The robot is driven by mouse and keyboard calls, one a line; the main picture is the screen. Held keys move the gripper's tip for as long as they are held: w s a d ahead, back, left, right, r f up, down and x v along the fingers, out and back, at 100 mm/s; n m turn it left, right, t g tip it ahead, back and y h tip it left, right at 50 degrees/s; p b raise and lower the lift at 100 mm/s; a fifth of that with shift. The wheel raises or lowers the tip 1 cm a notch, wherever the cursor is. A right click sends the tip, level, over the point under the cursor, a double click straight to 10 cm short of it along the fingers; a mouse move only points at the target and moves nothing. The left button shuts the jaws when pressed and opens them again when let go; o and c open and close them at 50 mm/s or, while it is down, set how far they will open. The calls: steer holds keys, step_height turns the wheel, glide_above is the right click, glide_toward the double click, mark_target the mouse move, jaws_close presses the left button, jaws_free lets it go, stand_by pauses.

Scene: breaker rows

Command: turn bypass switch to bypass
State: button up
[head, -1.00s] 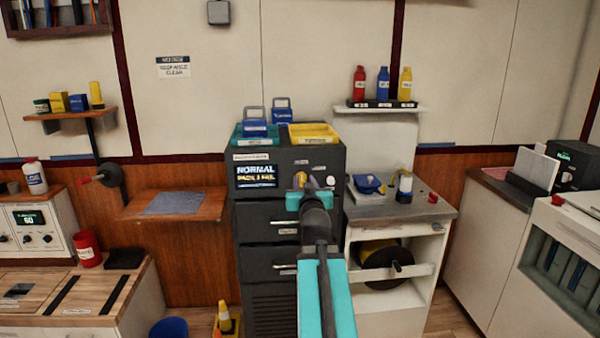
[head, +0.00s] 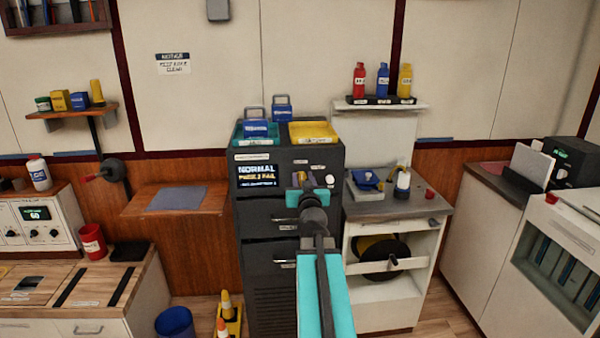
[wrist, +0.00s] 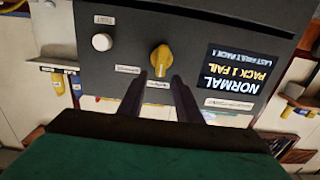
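The bypass switch is a yellow rotary knob (wrist: 159,58) on the dark cabinet's front panel, seen upside down in the wrist view. In the head view the knob (head: 309,174) is partly hidden by my gripper. A screen (wrist: 237,80) beside it reads NORMAL, PACK 1 FAIL, LAST FAULT PACK 1. My gripper (wrist: 159,78) is open, its two dark fingers pointing at the panel, one to each side of the knob's near end in the picture. A gap shows between fingers and knob; depth is hard to tell. My gripper also shows in the head view (head: 302,181).
A white round button (wrist: 102,42) sits beside the knob. Teal and yellow trays (head: 313,132) stand on the cabinet top. A drawer handle (head: 284,219) lies below the panel. A workbench (head: 415,208) with tools stands close on the right; a wooden shelf (head: 215,203) is on the left.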

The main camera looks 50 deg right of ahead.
mark_target(301, 178)
steer(key=shift+x, duration=1.4)
